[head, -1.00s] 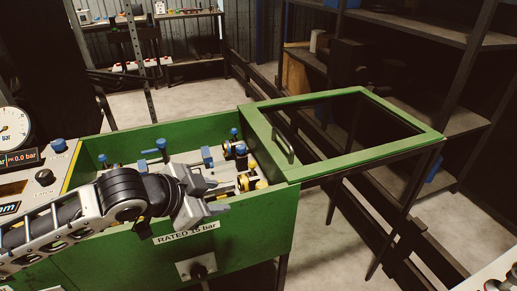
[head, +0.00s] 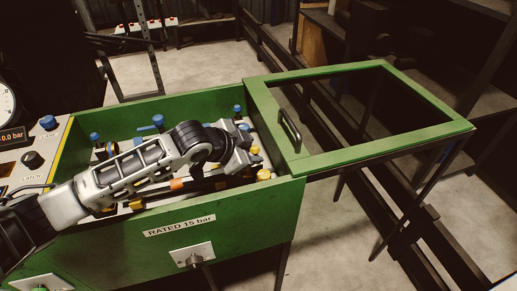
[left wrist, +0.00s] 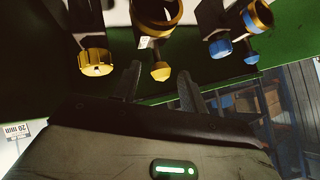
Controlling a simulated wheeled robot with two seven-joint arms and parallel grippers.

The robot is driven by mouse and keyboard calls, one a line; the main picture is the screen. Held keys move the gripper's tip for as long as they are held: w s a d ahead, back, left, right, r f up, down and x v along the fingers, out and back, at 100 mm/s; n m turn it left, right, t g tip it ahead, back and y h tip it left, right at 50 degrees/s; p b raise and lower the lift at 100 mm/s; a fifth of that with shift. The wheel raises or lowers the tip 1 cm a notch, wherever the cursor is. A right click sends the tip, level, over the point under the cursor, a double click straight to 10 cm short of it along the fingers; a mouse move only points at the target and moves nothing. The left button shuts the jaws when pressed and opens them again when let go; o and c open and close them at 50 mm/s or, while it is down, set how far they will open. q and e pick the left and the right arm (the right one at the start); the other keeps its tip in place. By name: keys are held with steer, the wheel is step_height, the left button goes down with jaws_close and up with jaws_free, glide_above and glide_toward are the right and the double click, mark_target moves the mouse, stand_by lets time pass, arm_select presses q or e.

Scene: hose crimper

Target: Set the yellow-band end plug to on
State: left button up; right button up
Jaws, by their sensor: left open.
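My left gripper (head: 245,146) is inside the green test box, over its right end. In the left wrist view its two dark fingers (left wrist: 160,84) are apart, with nothing held. A yellow-topped knob on a stem (left wrist: 160,71) shows just beyond and between the fingertips, below a brass-yellow ring (left wrist: 150,27); they look like parts of the yellow-band end plug. A round yellow knob (left wrist: 96,62) sits to their left. In the head view a yellow knob (head: 263,175) shows beside the gripper. Contact and the plug's setting cannot be told. My right gripper is not in view.
The green box wall (head: 180,233) stands in front of my left arm. The framed lid (head: 374,155) is open to the right, with a handle (head: 291,131). Blue-handled fittings (head: 153,124) stand along the back. A blue knob (left wrist: 220,48) is right of the fingers.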

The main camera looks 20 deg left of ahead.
arm_select(q)
steer(key=shift+x, duration=2.1)
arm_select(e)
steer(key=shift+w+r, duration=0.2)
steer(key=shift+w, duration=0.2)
arm_select(q)
steer(key=shift+r, duration=0.1)
